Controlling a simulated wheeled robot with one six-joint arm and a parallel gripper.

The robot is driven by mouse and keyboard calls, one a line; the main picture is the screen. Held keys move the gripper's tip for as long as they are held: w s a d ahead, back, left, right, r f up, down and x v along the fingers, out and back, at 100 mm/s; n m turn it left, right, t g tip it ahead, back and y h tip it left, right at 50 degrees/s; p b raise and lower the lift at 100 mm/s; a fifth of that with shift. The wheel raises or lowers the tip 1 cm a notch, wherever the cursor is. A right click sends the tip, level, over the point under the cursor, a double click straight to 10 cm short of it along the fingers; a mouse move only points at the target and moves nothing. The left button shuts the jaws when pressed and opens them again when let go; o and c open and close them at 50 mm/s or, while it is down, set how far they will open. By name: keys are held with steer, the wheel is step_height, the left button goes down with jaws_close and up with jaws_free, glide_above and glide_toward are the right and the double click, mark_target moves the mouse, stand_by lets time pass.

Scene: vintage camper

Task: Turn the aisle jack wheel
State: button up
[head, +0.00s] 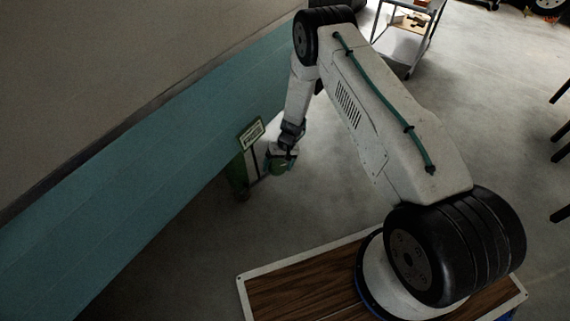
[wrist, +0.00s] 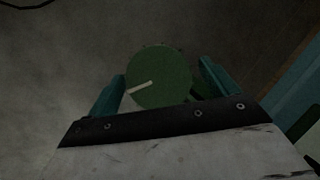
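The aisle jack (head: 241,178) is a green post with a sign on top, close to the teal lower wall in the head view. Its round green wheel (wrist: 158,80) has a pale bar mark and shows face-on in the wrist view; the head view shows it small and partly covered by my gripper (head: 283,155). In the wrist view my gripper (wrist: 162,82) has its teal fingers apart, one on each side of the wheel. The left finger is very close to the rim; I cannot tell if it touches. A narrow gap shows at the right finger.
The teal and beige camper wall (head: 150,150) runs along the left, just beside the jack. A wheeled cart (head: 408,40) stands at the back. The grey floor (head: 330,200) around the jack's right side is clear. Dark bars (head: 560,140) stick in at the right edge.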

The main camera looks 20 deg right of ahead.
mark_target(283, 161)
steer(key=shift+s, duration=0.1)
steer(key=v, duration=0.7)
steer(key=shift+d+r, duration=0.2)
steer(key=shift+r, duration=0.15)
